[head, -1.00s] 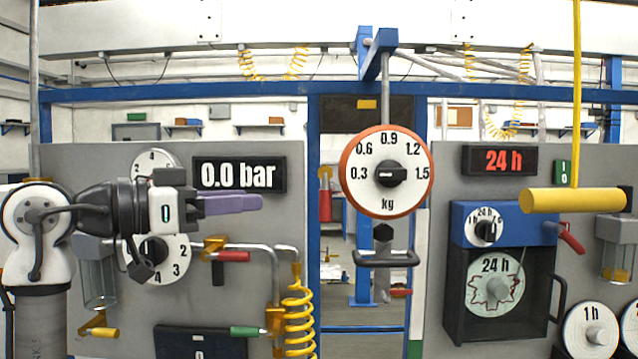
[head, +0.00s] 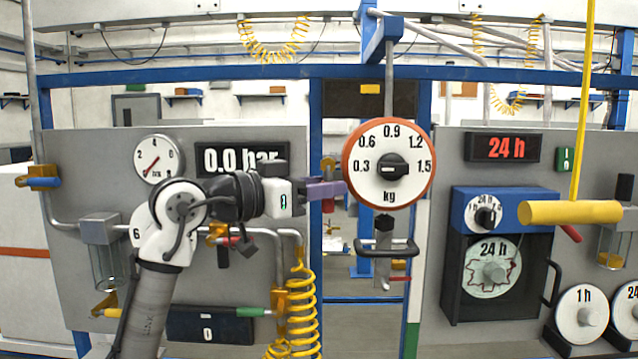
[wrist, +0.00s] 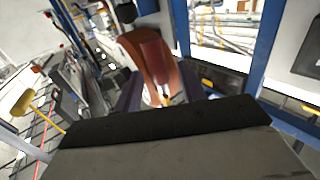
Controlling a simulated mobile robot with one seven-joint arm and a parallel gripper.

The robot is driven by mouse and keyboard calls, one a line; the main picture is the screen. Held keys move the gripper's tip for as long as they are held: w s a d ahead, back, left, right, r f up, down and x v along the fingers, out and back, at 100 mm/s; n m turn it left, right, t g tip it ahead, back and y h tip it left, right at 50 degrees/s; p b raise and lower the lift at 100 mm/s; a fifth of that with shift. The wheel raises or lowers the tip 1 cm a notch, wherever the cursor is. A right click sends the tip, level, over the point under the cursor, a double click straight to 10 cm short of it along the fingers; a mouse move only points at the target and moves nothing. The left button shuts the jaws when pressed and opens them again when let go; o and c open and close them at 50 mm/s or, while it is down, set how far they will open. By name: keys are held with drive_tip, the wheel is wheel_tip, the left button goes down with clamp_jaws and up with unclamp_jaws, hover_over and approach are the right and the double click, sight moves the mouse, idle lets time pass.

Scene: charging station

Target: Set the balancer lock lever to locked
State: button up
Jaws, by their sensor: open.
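The balancer (head: 347,178) is a round unit with an orange rim and a white kg dial (head: 391,140), hanging from a blue beam. Its black knob (head: 393,170) points right. My gripper (head: 343,189), with purple fingers, is at the balancer's left edge; contact cannot be told. In the wrist view the fingers of my gripper (wrist: 160,88) are apart, with the orange-brown balancer side (wrist: 133,45) and a dark red part (wrist: 152,58) ahead between them. That part may be the lock lever; I cannot tell its setting.
A dark handle (head: 387,248) hangs under the balancer. The left panel (head: 85,180) carries a gauge (head: 159,159), a 0.0 bar display (head: 213,161) and a yellow coiled hose (head: 303,310). The right panel has a 24 h display (head: 502,148). A yellow bar (head: 570,212) hangs at right.

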clamp_jaws()
